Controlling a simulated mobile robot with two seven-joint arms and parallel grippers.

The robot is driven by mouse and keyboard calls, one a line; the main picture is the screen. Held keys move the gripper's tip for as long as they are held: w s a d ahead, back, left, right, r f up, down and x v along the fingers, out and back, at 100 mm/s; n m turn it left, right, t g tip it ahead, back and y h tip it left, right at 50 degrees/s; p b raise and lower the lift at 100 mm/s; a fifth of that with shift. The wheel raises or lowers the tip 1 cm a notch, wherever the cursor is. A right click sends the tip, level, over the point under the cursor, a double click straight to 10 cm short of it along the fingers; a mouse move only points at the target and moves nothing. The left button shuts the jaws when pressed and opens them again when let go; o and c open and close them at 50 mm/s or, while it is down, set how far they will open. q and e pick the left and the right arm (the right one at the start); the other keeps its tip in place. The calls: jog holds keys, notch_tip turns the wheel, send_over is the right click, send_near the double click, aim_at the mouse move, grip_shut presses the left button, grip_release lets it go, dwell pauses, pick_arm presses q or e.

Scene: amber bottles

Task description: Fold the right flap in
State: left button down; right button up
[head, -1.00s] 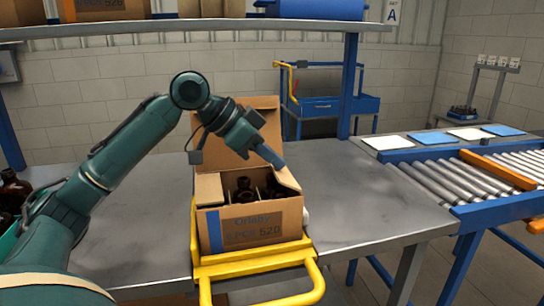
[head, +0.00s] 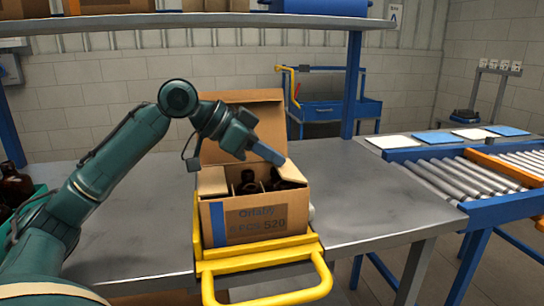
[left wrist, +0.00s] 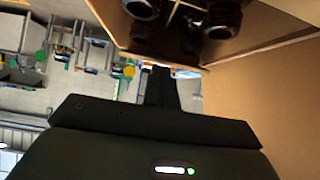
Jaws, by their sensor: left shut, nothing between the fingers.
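The open cardboard box (head: 256,222) stands at the front of the table, with amber bottles (head: 249,184) inside between dividers. Its rear flap (head: 242,122) stands up and its left flap (head: 212,180) leans at the left side. The right flap (head: 295,172) is at the right rim, partly hidden by my left gripper (head: 276,157). That gripper is shut and empty, its fingertips at the flap's upper edge; contact cannot be told. In the left wrist view the shut fingers (left wrist: 160,85) are beside a cardboard panel, with dark bottles (left wrist: 222,18) above.
A yellow tubular frame (head: 265,262) is in front of the box. A roller conveyor (head: 440,180) is at the right, and more amber bottles (head: 14,185) are at the far left. The table (head: 365,200) is clear right of the box.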

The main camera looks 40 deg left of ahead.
pick_arm(q)
jog(key=shift+s+a+f, duration=0.15)
jog(key=shift+s+f, duration=0.05)
jog(key=shift+f, duration=0.2)
jog(key=shift+s+a+f, duration=0.15)
jog(key=shift+f, duration=0.35)
jog(key=shift+s+f+b, duration=0.1)
jog(key=shift+f+b, duration=0.2)
jog(key=shift+f, duration=0.1)
jog(key=shift+r, duration=0.1)
jog(key=shift+r+p, duration=0.8)
jog(key=shift+p, duration=0.2)
jog(key=shift+r, duration=0.1)
